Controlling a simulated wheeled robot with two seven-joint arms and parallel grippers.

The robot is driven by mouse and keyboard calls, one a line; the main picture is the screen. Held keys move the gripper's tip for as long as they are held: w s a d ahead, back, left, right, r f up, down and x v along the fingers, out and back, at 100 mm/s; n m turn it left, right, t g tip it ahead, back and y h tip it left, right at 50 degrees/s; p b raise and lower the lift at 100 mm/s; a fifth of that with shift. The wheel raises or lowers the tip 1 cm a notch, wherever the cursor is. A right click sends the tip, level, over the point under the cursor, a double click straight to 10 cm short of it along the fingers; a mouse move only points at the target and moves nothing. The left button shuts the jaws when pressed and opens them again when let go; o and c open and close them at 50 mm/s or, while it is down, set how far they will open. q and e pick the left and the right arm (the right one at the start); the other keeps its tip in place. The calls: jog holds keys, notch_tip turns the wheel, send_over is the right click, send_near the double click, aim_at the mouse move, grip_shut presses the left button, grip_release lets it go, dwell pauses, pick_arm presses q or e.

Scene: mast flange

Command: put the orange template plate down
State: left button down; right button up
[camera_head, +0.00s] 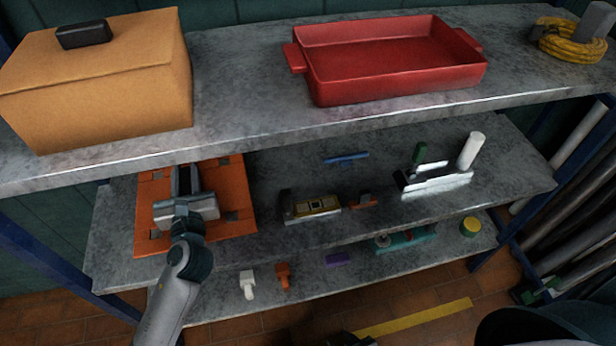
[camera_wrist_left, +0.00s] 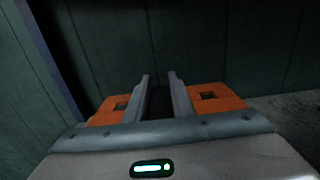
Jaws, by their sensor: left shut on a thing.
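The orange template plate (camera_head: 238,195) is a flat square with dark square holes, at the left end of the middle shelf (camera_head: 290,165), partly under the upper shelf's edge. I cannot tell whether it rests on the shelf or hangs just above it. My left gripper (camera_head: 185,180) is over the plate, shut on it. In the left wrist view the two grey fingers (camera_wrist_left: 160,92) point forward, and the plate (camera_wrist_left: 215,98) shows on both sides of them. The grip point itself is hidden. My right gripper does not show clearly in the head view.
The upper shelf (camera_head: 240,110) overhangs, with an orange box (camera_head: 100,90) and a red tray (camera_head: 395,85). Right of the plate are a grey-yellow block (camera_head: 315,207), a blue bar (camera_head: 346,158) and a white cylinder (camera_head: 470,150). A lower shelf (camera_head: 320,285) holds small parts. A blue post (camera_head: 60,265) stands left.

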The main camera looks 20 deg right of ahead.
aim_at(164, 180)
pick_arm(q)
jog(key=shift+h, duration=0.3)
jog(key=w+d, duration=0.1)
jog(key=w, duration=0.1)
jog(key=w+d, duration=0.2)
jog(key=w, duration=0.1)
jog(key=shift+w+d+r, duration=0.3)
jog(key=shift+w+r, duration=0.05)
jog(key=shift+r, duration=0.05)
pick_arm(e)
jog(key=shift+w+a+r+t, duration=0.1)
jog(key=shift+a+r+t, duration=0.2)
jog(key=shift+r, duration=0.05)
